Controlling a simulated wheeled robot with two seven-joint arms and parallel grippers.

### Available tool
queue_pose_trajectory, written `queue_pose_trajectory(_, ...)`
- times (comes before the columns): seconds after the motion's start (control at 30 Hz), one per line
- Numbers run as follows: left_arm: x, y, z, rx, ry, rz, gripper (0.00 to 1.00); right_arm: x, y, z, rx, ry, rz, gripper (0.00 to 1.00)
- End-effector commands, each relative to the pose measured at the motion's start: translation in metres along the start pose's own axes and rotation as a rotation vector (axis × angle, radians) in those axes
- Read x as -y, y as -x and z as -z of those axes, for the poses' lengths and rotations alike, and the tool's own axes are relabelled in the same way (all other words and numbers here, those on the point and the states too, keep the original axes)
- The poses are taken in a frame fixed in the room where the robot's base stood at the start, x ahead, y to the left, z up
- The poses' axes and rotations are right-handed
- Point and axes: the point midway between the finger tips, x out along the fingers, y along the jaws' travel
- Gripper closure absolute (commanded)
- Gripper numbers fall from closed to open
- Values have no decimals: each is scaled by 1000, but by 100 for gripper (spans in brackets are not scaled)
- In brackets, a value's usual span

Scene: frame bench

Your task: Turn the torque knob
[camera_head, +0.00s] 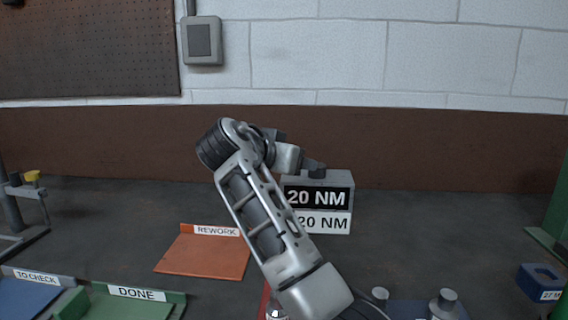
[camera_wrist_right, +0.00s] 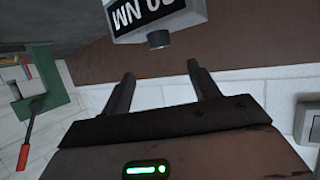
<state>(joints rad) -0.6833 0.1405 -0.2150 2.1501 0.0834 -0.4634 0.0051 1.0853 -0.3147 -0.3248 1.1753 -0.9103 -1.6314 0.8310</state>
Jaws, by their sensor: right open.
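The torque box (camera_head: 343,180) is a grey block on the bench, with a white-on-black "20 NM" above a black-on-white "20 NM" on its front. Its dark round torque knob (camera_head: 317,173) sits on top. In the right wrist view the knob (camera_wrist_right: 159,39) sticks out of the box (camera_wrist_right: 183,18) towards the gap between my right gripper's fingers. My right gripper (camera_wrist_right: 160,76) is open and empty, with the knob just beyond its fingertips and apart from them. In the head view my right arm hides part of the box's left side. My left gripper is not in view.
An orange REWORK tray (camera_head: 205,257) lies left of my arm. A green DONE tray (camera_head: 135,303) and a blue TO CHECK tray (camera_head: 25,298) are at front left. A blue block (camera_head: 541,281) stands at right.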

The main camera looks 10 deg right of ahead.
Motion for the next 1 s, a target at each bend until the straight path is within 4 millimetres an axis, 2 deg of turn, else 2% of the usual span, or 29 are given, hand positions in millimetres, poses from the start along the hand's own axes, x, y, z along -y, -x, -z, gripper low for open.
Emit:
queue_pose_trajectory(0.1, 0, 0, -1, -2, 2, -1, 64, 1, 17, -1, 0, 0, 2, 39)
queue_pose_trajectory(0.2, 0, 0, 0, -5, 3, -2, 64, 0, 24, 0, -1, 0, 0, 39)
queue_pose_trajectory(0.6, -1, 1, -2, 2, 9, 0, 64, 0, 29, 2, 0, 0, 0, 39)
queue_pose_trajectory(0.67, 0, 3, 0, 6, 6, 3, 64, 0, 31, 8, -1, -1, 0, 39)
queue_pose_trajectory(1.0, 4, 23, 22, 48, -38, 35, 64, 0, 55, 65, 0, 0, -1, 39)
